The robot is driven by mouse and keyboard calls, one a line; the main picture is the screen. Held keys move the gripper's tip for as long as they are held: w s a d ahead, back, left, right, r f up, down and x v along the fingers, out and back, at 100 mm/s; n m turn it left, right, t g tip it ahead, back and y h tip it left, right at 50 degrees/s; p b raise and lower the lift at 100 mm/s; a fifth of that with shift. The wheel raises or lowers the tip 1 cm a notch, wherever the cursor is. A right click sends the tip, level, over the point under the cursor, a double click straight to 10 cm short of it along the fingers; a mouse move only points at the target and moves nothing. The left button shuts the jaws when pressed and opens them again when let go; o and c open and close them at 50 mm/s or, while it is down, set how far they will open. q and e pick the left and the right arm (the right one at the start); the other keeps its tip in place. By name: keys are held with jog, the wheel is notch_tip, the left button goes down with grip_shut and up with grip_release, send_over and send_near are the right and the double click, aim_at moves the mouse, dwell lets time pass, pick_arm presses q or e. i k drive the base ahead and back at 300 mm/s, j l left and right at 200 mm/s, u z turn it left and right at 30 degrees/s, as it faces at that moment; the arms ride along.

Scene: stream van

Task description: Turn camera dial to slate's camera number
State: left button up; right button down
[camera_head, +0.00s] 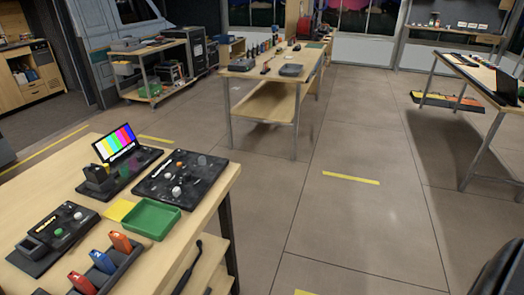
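On the wooden table at the lower left lies a black panel (180,177) with several small knobs, white, grey and one orange. A smaller black panel (58,236) with a few knobs, one green, lies nearer on the left. I cannot tell which knob is the camera dial, and no number is readable. A small screen (117,143) showing colour bars stands behind a dark device (99,178). I cannot make out a slate with a camera number. Neither of my grippers is in view.
A green tray (151,218), a yellow square (120,210) and a dark rack (107,268) of red, blue and orange items share the near table (217,186). A long table (270,77) stands farther back. The floor (345,230) between tables is clear.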

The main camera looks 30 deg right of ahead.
aim_at(202, 160)
jog(key=i+l+z, duration=0.25)
jog(key=z, duration=0.25)
jog(key=i+l+z, duration=0.45)
jog(key=i, duration=0.1)
